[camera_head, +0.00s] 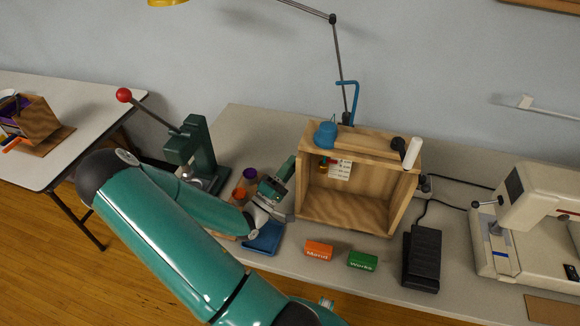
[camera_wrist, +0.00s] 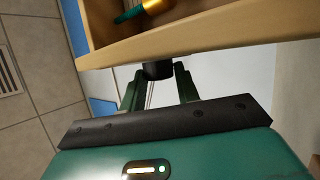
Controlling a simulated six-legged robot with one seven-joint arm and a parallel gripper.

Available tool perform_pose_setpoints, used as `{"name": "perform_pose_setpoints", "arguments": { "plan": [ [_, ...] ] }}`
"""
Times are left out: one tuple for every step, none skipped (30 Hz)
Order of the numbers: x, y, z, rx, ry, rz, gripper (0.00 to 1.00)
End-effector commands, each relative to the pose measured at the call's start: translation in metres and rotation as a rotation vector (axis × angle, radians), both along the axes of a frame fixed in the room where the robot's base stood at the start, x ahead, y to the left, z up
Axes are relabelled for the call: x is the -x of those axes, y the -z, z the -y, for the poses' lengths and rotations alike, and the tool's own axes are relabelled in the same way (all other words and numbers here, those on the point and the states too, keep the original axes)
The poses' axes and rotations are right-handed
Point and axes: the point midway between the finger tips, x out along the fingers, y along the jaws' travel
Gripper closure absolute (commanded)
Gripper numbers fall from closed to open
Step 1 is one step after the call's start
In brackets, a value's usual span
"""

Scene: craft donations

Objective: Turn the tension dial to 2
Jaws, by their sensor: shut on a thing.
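The wooden box (camera_head: 345,210) stands open-fronted on the table. My gripper (camera_head: 288,170) is at its left wall, with the fingers pointing at it. In the wrist view, a short black dial (camera_wrist: 157,70) sticks out from the box's wooden edge (camera_wrist: 190,45). The green fingers of my gripper (camera_wrist: 158,88) are on either side of the dial, shut on it. The dial's markings and pointer cannot be seen, so its setting cannot be told. In the head view, my gripper and the box hide the dial.
A blue knob (camera_head: 325,135) and a white-handled crank (camera_head: 412,153) are on the box. A green press (camera_head: 197,150) stands left. A blue tray (camera_head: 262,240), orange block (camera_head: 318,250), green block (camera_head: 362,261) and black pedal (camera_head: 422,258) lie in front. A sewing machine (camera_head: 530,215) stands right.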

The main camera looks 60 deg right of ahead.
Motion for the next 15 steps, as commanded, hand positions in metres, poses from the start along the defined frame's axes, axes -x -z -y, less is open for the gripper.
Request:
{"name": "perform_pose_setpoints", "arguments": {
  "plan": [
    [0.0035,-0.0008,0.0005,0.000,0.010,0.000,0.65],
    [0.0035,-0.0008,0.0005,0.000,0.009,-0.001,0.59],
    [0.0032,-0.0007,0.0005,0.001,0.008,0.000,0.51],
    [0.0030,-0.0007,0.0005,0.001,0.008,0.000,0.47],
    [0.0028,-0.0006,0.0005,0.000,0.007,0.000,0.47],
    [0.0026,-0.0005,0.0004,0.000,0.007,0.000,0.47],
    [0.0023,-0.0004,0.0004,0.000,0.006,0.000,0.47],
    [0.0023,-0.0005,0.0005,0.000,0.006,0.000,0.47],
    [0.0020,-0.0004,0.0004,0.000,0.005,-0.001,0.47],
    [0.0019,-0.0004,0.0004,0.000,0.005,-0.001,0.47],
    [0.0017,-0.0004,0.0003,0.000,0.005,-0.001,0.47],
    [0.0014,-0.0001,-0.0002,-0.001,0.004,-0.001,0.47],
    [0.0009,0.0005,-0.0010,-0.001,0.004,-0.001,0.47],
    [0.0005,0.0013,-0.0022,-0.001,0.003,-0.001,0.47],
    [-0.0003,0.0029,-0.0046,-0.002,0.003,-0.001,0.47]
  ]
}}
